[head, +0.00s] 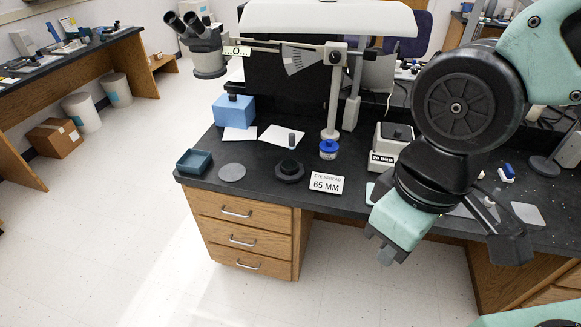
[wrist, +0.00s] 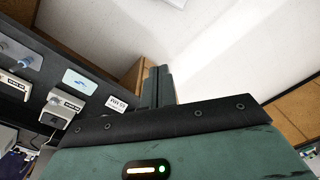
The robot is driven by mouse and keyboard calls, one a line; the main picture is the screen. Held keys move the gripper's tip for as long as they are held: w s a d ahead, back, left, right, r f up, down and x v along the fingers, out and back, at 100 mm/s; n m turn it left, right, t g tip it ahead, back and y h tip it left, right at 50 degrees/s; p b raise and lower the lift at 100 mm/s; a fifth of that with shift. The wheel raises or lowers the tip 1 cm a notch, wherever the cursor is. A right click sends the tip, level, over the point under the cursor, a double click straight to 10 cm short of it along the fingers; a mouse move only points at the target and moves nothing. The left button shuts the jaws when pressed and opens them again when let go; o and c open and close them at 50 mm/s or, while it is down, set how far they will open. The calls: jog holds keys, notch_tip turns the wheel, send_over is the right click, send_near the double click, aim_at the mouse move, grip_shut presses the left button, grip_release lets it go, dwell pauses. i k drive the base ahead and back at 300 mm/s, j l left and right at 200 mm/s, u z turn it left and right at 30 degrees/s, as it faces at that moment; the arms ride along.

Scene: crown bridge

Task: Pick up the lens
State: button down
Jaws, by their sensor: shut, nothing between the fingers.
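I cannot tell for sure which thing is the lens. A flat grey disc (head: 232,172) lies on the black bench top near its front left. A pale pad with a small blue mark (wrist: 80,82) lies on the bench in the wrist view. My gripper (head: 387,256) hangs in front of the bench edge, pointing down, apart from all of these. Its fingers (wrist: 157,86) are together with nothing between them.
A teal open tray (head: 194,162) stands at the bench's left corner. A blue-lidded jar (head: 328,149), a stand with a post (head: 333,95) and a white labelled box (head: 390,147) stand further back. The floor left of the drawers is clear.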

aim_at(288, 166)
jog(key=j+z, duration=0.1)
jog(key=z, duration=0.25)
jog(key=i+j+z, duration=0.1)
jog(key=z, duration=0.25)
jog(key=j+z, duration=0.1)
jog(key=z, duration=0.2)
jog(key=j+z, duration=0.3)
jog(key=j, duration=0.4)
jog(key=j+z, duration=0.35)
jog(key=j, duration=0.65)
jog(key=k+j, duration=0.15)
jog(key=j, duration=0.1)
